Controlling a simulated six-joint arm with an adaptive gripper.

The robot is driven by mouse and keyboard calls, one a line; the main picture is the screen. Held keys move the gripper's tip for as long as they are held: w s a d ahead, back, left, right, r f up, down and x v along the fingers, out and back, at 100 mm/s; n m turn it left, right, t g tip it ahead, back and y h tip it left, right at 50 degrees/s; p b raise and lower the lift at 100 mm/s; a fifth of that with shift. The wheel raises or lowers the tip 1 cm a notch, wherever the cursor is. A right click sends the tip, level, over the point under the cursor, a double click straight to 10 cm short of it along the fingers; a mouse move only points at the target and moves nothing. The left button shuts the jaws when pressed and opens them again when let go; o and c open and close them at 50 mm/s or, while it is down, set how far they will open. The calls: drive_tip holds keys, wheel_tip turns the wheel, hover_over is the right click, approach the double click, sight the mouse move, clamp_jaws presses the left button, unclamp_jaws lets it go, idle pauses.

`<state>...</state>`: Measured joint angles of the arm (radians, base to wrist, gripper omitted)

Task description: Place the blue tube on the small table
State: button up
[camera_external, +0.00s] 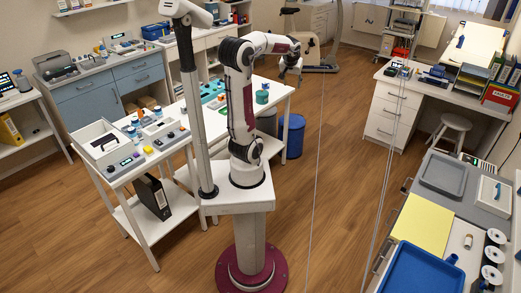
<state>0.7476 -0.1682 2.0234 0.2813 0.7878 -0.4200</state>
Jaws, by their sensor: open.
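My gripper (291,67) is at the end of my raised, bent arm, above the back right of the white table beside my base. It is open, with nothing seen between its fingers. A small blue tube-like piece (461,41) lies on a pale sheet on top of the desk shelf at the upper right, far from my gripper. Another small blue piece (452,259) lies by the blue tray at the lower right. I cannot tell which is the blue tube. The small white table (222,131) beside my base holds several coloured containers.
A teal pot (262,97) stands near the table's right end, below my gripper. A blue bin (292,136) is on the floor behind it. A white bench with a box (107,144) is at left. A stool (450,130) stands at right. The central floor is clear.

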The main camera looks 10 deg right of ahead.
drive_tip(key=s+d+f+m+h, duration=0.15)
drive_tip(key=s+d, duration=0.25)
drive_tip(key=d, duration=0.9)
drive_tip(key=s+d+f+m+h, duration=0.15)
drive_tip(key=s+d, duration=0.25)
drive_tip(key=d, duration=0.9)
drive_tip(key=s+d+f+m+g+h, duration=0.1)
drive_tip(key=s+d+f+m, duration=0.15)
drive_tip(key=s+d, duration=0.75)
drive_tip(key=s+d+f+m+g+h, duration=0.15)
drive_tip(key=s+d+f, duration=0.25)
drive_tip(key=s+d, duration=0.6)
drive_tip(key=m+g+h, duration=0.1)
drive_tip(key=m+g, duration=0.4)
drive_tip(key=m, duration=0.2)
hover_over(451, 261)
drive_tip(key=w+a, duration=0.2)
drive_tip(key=a, duration=0.3)
drive_tip(key=f, duration=1.7)
drive_tip(key=shift+s+d+f, duration=0.1)
drive_tip(key=shift+s+d, duration=0.15)
drive_tip(key=shift+d, duration=0.1)
